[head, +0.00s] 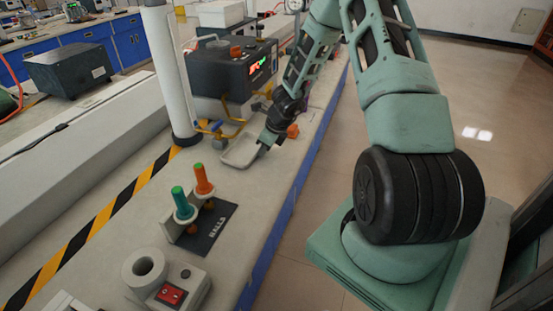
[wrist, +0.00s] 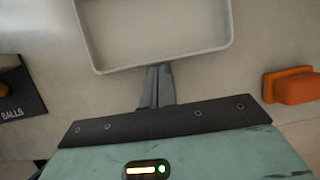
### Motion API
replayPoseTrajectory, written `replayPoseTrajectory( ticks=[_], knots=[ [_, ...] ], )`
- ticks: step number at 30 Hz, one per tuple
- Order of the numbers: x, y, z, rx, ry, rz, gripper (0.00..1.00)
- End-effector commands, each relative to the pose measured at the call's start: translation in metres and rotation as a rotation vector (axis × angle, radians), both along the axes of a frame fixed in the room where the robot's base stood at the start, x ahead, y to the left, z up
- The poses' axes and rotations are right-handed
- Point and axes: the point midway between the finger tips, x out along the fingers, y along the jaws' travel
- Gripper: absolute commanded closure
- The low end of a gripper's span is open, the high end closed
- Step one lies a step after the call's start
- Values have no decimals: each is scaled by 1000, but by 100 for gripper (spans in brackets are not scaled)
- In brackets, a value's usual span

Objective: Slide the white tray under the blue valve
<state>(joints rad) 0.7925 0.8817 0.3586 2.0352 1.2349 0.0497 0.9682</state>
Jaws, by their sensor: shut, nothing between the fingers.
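The white tray (head: 238,152) lies flat on the bench, left of my gripper (head: 262,151) in the head view. In the wrist view the tray (wrist: 190,54) fills the top middle and looks empty, its far part cut off by the frame. My gripper (wrist: 158,72) is shut and empty, with its fingertips at the middle of the tray's near rim; I cannot tell whether they touch. Yellow fittings (head: 211,127) stand just behind the tray in the head view. I cannot clearly pick out the blue valve among them.
A black device (head: 233,67) with a lit display stands behind the tray. An orange block (head: 292,131) sits right of my gripper and also shows in the wrist view (wrist: 291,87). A white post (head: 168,75) rises at left. Green and orange-handled pieces (head: 190,203) stand nearer on the bench.

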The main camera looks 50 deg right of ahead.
Motion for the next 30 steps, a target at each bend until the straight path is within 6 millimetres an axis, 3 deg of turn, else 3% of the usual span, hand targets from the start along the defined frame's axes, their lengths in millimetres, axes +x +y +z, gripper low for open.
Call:
replayPoseTrajectory(
  ticks=[16,30],
  knots=[
    [-22,-8,-1,0,-1,0,100],
    [-23,-8,6,0,0,1,100]
  ],
)
